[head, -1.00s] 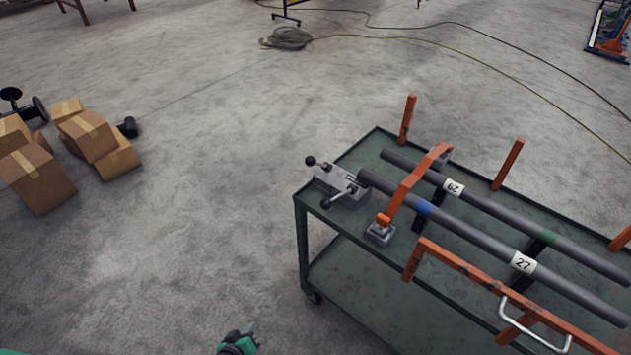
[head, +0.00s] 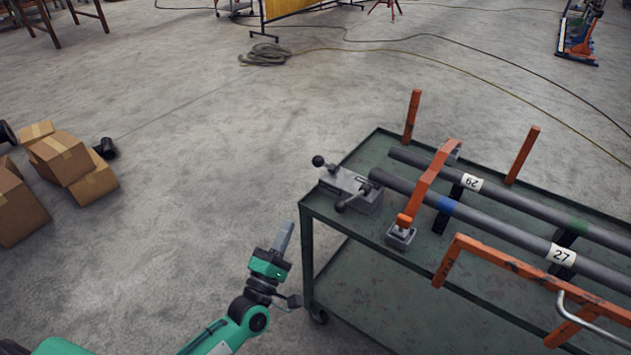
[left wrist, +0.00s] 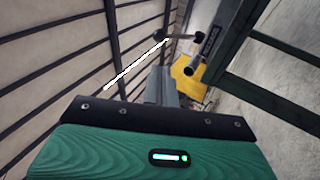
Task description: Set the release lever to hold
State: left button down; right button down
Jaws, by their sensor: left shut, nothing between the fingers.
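A grey metal block (head: 352,188) sits at the near left corner of the green cart (head: 322,214). One black-knobbed lever (head: 320,162) sticks out at its far left end; a second black-knobbed lever (head: 352,199) lies across its near side. I cannot tell which one is the release lever. My left gripper (head: 283,236) is shut and empty. It is left of the cart corner, below the block in the picture, apart from both levers. In the left wrist view the shut fingers (left wrist: 161,86) point toward a black-knobbed lever (left wrist: 180,37). My right gripper is not in view.
Two grey pipes, labelled 29 (head: 472,183) and 27 (head: 562,255), lie along the cart under an orange clamp arm (head: 428,180). Orange posts (head: 411,115) and an orange rail (head: 500,262) stand around them. Cardboard boxes (head: 62,158) lie far left. Floor left of the cart is clear.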

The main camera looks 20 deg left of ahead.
aim_at(315, 166)
pick_arm(q)
jog(key=shift+r, duration=0.1)
